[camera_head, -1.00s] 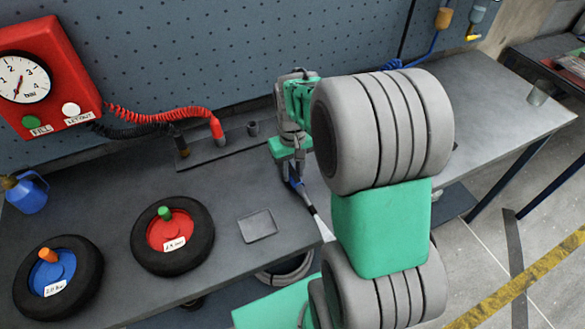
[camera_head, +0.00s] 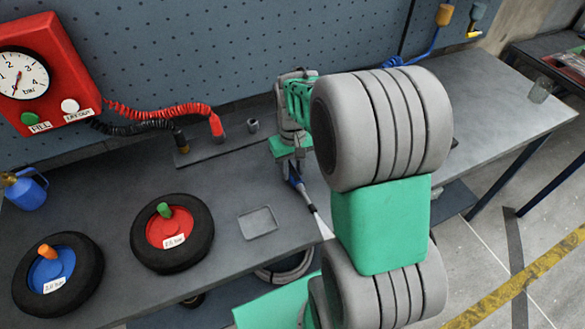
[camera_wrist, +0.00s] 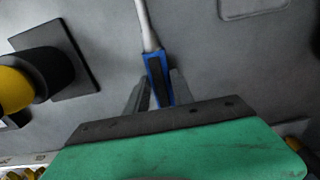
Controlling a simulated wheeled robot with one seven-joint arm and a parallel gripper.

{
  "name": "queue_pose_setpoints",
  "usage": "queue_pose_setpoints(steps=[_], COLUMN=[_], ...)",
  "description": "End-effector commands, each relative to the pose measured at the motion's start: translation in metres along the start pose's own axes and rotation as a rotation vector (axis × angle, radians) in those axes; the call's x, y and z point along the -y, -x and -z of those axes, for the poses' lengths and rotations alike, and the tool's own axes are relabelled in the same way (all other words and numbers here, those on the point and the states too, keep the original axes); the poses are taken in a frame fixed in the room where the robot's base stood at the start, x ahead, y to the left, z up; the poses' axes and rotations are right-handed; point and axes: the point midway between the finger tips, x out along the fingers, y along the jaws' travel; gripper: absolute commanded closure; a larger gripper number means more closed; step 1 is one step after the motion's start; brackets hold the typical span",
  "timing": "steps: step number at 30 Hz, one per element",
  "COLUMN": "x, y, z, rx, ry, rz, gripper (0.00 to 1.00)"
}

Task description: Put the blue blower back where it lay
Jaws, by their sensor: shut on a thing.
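The blue blower (camera_head: 298,186) has a blue body and a long pale nozzle that points down and to the right in the head view. In the wrist view the blower (camera_wrist: 158,80) stands between the two fingers, with its nozzle running up the picture. My gripper (camera_wrist: 155,92) is shut on the blower's body. In the head view my gripper (camera_head: 293,172) is over the bench, right of the shallow grey tray. My arm hides part of the bench on the right. How far the blower is above the bench top I cannot tell.
A shallow grey tray (camera_head: 257,222) lies on the bench (camera_head: 110,190). Red (camera_head: 201,236) and blue (camera_head: 40,288) hubbed wheels lie left. A holder strip (camera_head: 235,146) with hose ends stands behind. A gauge box (camera_head: 50,80) hangs on the wall, a blue can (camera_head: 27,192) below.

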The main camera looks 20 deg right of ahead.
Motion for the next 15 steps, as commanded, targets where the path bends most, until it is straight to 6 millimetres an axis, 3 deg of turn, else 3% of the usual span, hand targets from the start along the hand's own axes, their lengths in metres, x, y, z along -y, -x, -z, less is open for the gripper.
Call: queue_pose_setpoints(steps=[7, 8, 15], x=[0.0001, 0.0001, 0.0001], y=[-0.0026, -0.0027, -0.0023], z=[-0.0007, -0.0007, -0.0006], rx=[0.002, 0.002, 0.002], ry=[0.0, 0.0, 0.0], rz=[0.0, 0.0, 0.0], gripper=[1.0, 0.71, 0.51])
